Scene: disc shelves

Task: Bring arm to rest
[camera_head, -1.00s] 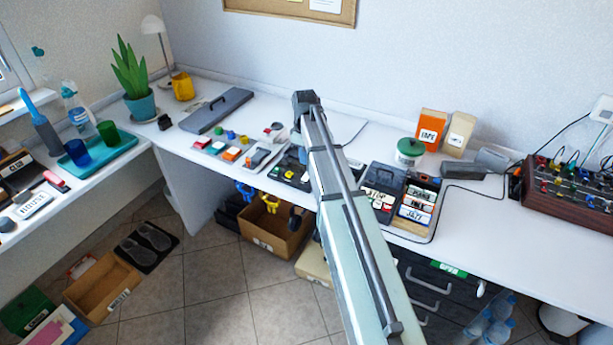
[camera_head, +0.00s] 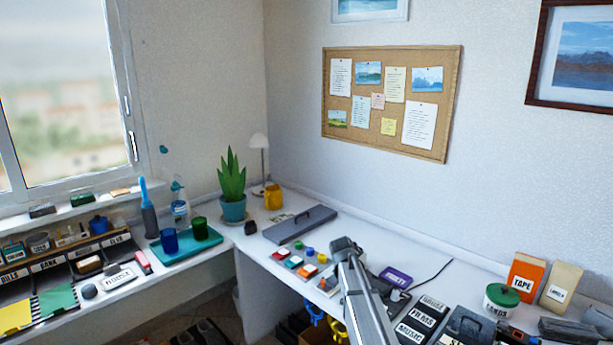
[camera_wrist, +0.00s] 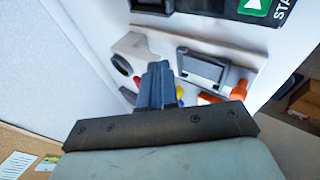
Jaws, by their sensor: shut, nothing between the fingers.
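My arm reaches up from the bottom of the head view, and its end (camera_head: 345,248) is over the white desk (camera_head: 262,258), just right of a group of small coloured pieces (camera_head: 305,270). In the wrist view my gripper (camera_wrist: 160,72) shows as two grey-blue fingers pressed together, with nothing between them. Beyond the fingers is a pale panel with a grey handle-like part (camera_wrist: 203,68) and an orange piece (camera_wrist: 238,90). The fingers appear apart from these. In the head view the fingertips are too small to make out.
Right of my arm are black boxes labelled FILMS and MUSIC (camera_head: 415,322), a green-lidded jar (camera_head: 502,298) and an orange TAPE box (camera_head: 526,278). A long grey case (camera_head: 300,224), a plant (camera_head: 232,185) and a lamp (camera_head: 259,150) stand left and behind. A cork board (camera_head: 450,110) hangs above.

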